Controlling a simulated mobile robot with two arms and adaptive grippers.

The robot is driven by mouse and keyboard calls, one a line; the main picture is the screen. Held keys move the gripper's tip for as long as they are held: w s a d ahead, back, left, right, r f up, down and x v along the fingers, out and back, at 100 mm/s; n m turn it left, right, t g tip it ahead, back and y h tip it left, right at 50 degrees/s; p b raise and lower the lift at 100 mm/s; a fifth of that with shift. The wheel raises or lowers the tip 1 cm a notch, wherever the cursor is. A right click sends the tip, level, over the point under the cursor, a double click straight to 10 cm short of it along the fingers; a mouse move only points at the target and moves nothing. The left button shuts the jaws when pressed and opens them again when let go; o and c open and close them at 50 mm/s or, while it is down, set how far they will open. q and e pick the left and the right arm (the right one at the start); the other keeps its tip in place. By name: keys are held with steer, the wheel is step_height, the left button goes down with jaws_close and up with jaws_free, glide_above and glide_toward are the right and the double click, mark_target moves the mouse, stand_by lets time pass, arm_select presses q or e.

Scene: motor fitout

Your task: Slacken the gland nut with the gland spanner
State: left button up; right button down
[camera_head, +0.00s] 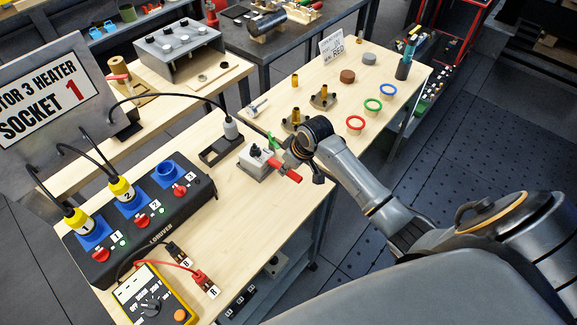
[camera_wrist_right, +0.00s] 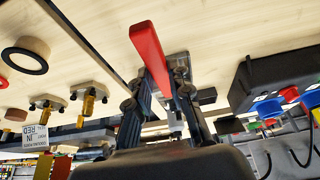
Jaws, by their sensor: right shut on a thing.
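The gland spanner's red handle (camera_head: 286,171) sticks out at the right of a small grey block (camera_head: 253,167) on the bench. My right gripper (camera_head: 299,163) is above it, shut on the spanner. In the right wrist view the red handle (camera_wrist_right: 150,55) runs between the two fingers (camera_wrist_right: 157,98). The block shows behind the handle there, partly covered. A dark fitting stands on top of the block, with a green piece (camera_head: 273,140) beside it. I cannot clearly make out the gland nut or whether the spanner's jaw sits on it. My left gripper is not in view.
The black socket box (camera_head: 145,215) with blue sockets and yellow plugs lies left of the block. A yellow meter (camera_head: 152,299) sits at the front. Red, green and blue rings (camera_head: 373,104) and brass parts stand behind my right arm. A black cable (camera_head: 165,97) arches nearby.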

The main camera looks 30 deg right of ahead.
stand_by(0.4)
steer(key=shift+p, duration=0.5)
steer(key=shift+r, duration=0.1)
stand_by(0.3)
steer(key=shift+p, duration=0.45)
steer(key=shift+w+a+b, duration=0.2)
steer(key=shift+w+a, duration=0.05)
steer(key=shift+w, duration=0.45)
steer(key=shift+w+a+b, duration=0.2)
steer(key=shift+w+a, duration=0.05)
steer(key=shift+w, duration=0.4)
stand_by(0.4)
stand_by(0.7)
steer(key=shift+w+d+n, duration=0.2)
steer(key=shift+d+n, duration=0.3)
steer(key=shift+n, duration=0.1)
steer(key=shift+d, duration=0.1)
